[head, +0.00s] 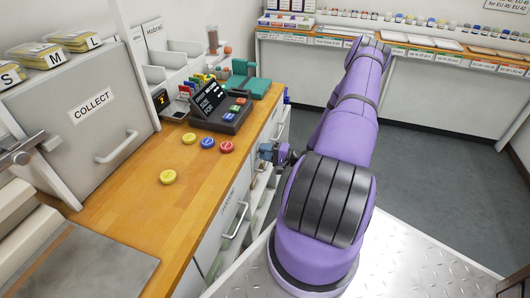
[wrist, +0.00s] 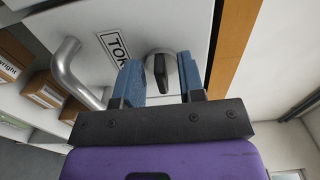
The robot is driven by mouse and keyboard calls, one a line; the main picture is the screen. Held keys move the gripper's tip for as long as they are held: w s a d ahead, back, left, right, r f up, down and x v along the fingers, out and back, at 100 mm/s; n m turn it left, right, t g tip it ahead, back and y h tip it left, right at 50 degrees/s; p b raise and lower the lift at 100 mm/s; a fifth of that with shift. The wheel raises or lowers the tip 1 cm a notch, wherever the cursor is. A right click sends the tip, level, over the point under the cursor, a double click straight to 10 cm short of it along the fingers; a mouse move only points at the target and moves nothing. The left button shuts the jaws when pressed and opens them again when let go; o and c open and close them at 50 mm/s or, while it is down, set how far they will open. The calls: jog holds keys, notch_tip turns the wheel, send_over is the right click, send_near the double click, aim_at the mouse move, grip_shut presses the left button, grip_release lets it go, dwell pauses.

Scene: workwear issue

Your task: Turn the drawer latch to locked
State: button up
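The drawer latch (wrist: 161,72) is a dark turn-piece on a round silver base, on a pale drawer front (wrist: 190,25) in the wrist view. A partly hidden label starting "TOK" (wrist: 115,45) is to its left. My gripper (wrist: 160,84) has blue fingers, one on each side of the turn-piece. They stand apart, with a gap showing to it on both sides, so it looks open and not clamped. In the head view my gripper (head: 267,152) is at the counter's front face, below the top edge; the latch is hidden there.
A curved metal handle (wrist: 75,75) stands out left of the latch. The wooden counter (head: 195,205) holds several coloured round tokens, a dark button console (head: 222,112) and a grey COLLECT cabinet (head: 85,120). Another drawer handle (head: 236,220) sticks out nearer me. The floor (head: 420,160) behind my arm is clear.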

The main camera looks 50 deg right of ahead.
jog(key=shift+s, duration=0.1)
jog(key=v, duration=1)
jog(key=shift+s, duration=0.3)
jog(key=shift+d, duration=0.1)
